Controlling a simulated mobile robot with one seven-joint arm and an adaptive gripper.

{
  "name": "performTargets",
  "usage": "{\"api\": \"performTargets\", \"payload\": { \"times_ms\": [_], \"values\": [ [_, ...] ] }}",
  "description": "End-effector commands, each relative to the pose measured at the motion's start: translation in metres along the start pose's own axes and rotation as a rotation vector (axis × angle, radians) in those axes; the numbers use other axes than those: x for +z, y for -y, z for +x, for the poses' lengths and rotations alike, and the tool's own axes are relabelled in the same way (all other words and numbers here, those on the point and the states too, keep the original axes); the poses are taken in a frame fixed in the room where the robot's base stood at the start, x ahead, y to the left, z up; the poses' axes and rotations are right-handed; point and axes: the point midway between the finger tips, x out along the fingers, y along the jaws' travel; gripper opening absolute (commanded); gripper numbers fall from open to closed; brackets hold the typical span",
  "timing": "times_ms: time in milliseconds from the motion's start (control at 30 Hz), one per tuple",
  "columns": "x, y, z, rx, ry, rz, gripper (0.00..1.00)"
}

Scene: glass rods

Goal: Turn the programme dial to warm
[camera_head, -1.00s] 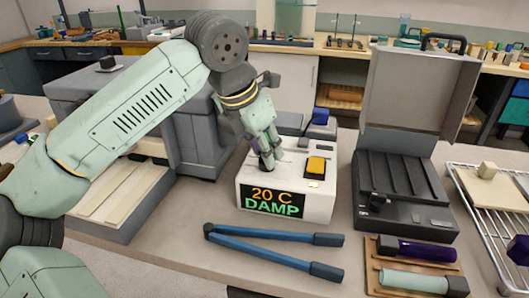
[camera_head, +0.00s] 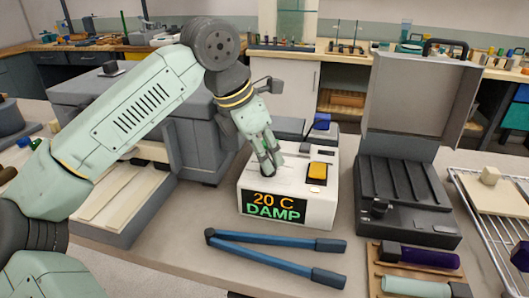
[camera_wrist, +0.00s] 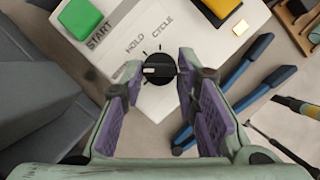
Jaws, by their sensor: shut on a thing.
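The white control box (camera_head: 325,205) stands on the table. Its front display (camera_head: 273,207) reads 20 C in orange and DAMP in green. The round black programme dial (camera_wrist: 158,68) is on the box's top, with a pale pointer mark toward the left in the wrist view and short tick lines around it. My gripper (camera_head: 268,170) reaches down to the box top from the upper left. In the wrist view, my gripper (camera_wrist: 160,66) has its fingertips on either side of the dial, shut on it. The head view hides the dial behind the fingers.
The box top also has a yellow button (camera_head: 317,172) and, in the wrist view, a green button (camera_wrist: 80,19) by START. Blue-handled tongs (camera_head: 275,255) lie in front. An open dark case (camera_head: 440,205) stands right, and a grey machine (camera_head: 200,135) left.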

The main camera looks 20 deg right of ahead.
Motion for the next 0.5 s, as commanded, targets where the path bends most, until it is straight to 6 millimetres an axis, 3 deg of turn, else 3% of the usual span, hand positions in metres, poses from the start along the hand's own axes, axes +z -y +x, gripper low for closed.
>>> {"api": "performTargets", "payload": {
  "times_ms": [300,500],
  "values": [
    [-0.0001,0.0,0.0,0.0,0.0,-0.001,0.48],
    [-0.0001,0.0,0.0,0.0,0.0,-0.001,0.48]
  ]
}}
